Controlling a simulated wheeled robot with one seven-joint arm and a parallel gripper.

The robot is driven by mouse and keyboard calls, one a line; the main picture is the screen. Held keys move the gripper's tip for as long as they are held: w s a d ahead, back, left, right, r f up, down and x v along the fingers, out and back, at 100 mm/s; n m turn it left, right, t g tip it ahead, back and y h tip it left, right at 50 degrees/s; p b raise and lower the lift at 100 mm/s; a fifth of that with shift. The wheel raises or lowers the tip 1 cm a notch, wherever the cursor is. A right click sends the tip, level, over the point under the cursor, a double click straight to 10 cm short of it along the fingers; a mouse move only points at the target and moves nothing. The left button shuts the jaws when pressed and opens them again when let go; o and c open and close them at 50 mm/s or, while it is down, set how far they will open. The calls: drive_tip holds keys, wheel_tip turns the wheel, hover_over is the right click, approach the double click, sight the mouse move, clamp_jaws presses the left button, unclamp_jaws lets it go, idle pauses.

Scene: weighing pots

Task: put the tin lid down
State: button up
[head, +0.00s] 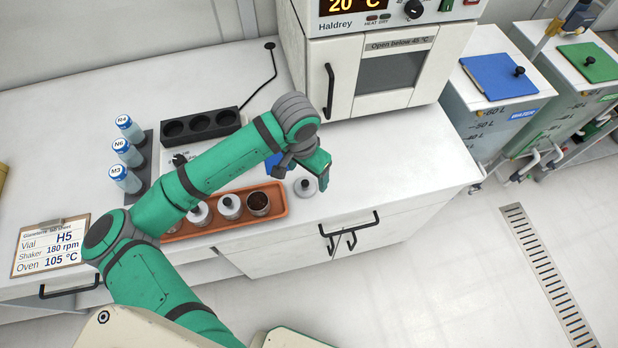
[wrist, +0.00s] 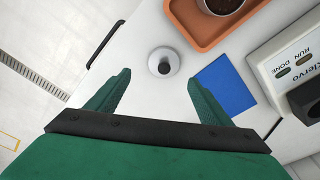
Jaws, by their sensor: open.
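The tin lid (head: 305,188), a pale grey disc with a black knob, lies on the white bench just right of the orange tray (head: 283,212). In the wrist view the lid (wrist: 155,66) lies knob up, between and slightly beyond my fingertips. My gripper (wrist: 160,78) is open and empty, with a finger on each side and clear space around the knob. In the head view my gripper (head: 321,172) hangs by the lid, partly covering it. An open tin (head: 258,205) with brown contents stands at the tray's right end.
Lidded tins (head: 230,207) stand left of the open one in the tray. A blue mat (wrist: 227,87) lies beside the lid. An oven (head: 365,75) stands behind. A black block with round wells (head: 200,126) and blue-capped vials (head: 127,152) are at left. The bench right of the lid is clear.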

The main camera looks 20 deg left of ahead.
wheel_tip(320, 180, up, 7)
drive_tip(key=s, duration=0.1)
drive_tip(key=shift+a, duration=0.15)
drive_tip(key=shift+f, duration=0.15)
drive_tip(key=shift+s, duration=0.1)
